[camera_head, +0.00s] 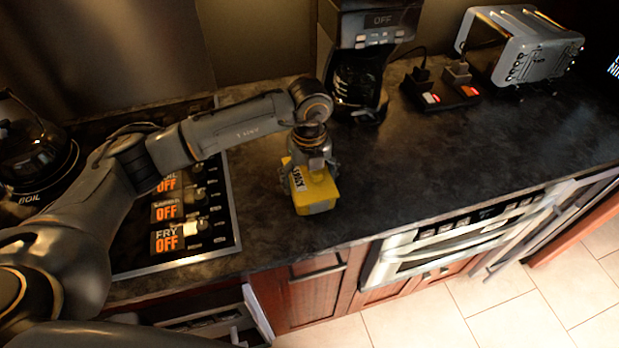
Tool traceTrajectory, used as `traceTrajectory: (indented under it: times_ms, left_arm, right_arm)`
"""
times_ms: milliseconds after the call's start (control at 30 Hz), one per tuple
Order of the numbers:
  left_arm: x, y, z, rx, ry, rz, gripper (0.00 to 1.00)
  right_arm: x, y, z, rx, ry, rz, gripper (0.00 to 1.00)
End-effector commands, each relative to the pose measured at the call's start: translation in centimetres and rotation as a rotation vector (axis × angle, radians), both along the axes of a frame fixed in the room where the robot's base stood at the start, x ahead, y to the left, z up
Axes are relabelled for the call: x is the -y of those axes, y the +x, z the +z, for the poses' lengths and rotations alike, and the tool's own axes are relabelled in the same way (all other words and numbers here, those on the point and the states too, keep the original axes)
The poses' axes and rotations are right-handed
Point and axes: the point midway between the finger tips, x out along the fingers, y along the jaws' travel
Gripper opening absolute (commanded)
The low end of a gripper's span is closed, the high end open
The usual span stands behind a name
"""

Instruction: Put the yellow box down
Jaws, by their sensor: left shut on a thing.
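The yellow box (316,193) is at the dark countertop (400,200), right of the stove panel. My left gripper (312,168) comes down on it from above, its fingers on the box's sides. It is shut on the box. The box looks upright and at or very near the counter surface; I cannot tell whether its bottom touches. Part of its top is hidden by the gripper. My right gripper is not in view.
A coffee maker (362,45) stands behind the box, with a power strip (440,92) and a toaster (522,48) to its right. The stove panel (190,215) lies left. An open drawer (225,325) is below. The counter right of the box is clear.

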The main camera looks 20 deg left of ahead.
Motion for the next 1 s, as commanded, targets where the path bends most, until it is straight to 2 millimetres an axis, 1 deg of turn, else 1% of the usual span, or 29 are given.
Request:
traceTrajectory:
  times_ms: [100,267,367,400,467,500,833,933,1000]
  left_arm:
    - [0.0,0.1,-0.3,0.004,-0.001,0.000,0.25]
    - [0.0,0.1,-0.3,0.004,-0.001,0.000,0.25]
    - [0.0,0.1,-0.7,0.003,-0.001,0.000,0.25]
    - [0.0,0.0,-0.8,0.003,-0.001,0.000,0.86]
    - [0.0,0.0,-0.7,0.003,-0.001,0.000,0.98]
    - [0.0,0.0,-0.7,0.003,-0.001,0.000,1.00]
    - [0.0,0.0,-0.6,0.003,-0.001,0.000,1.00]
    - [0.0,0.0,0.0,0.003,-0.001,0.000,1.00]
    - [0.0,0.1,0.5,0.005,-0.002,0.000,1.00]
  right_arm:
    - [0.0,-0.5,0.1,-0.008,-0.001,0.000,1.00]
    - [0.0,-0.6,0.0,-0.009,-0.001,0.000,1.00]
    - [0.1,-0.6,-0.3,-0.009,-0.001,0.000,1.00]
    - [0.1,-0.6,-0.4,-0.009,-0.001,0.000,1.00]
    - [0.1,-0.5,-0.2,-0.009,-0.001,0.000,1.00]
    - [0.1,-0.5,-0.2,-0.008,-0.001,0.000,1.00]
    - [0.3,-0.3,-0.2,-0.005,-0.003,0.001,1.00]
    - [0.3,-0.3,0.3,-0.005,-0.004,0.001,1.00]
    - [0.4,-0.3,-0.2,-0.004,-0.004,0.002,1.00]
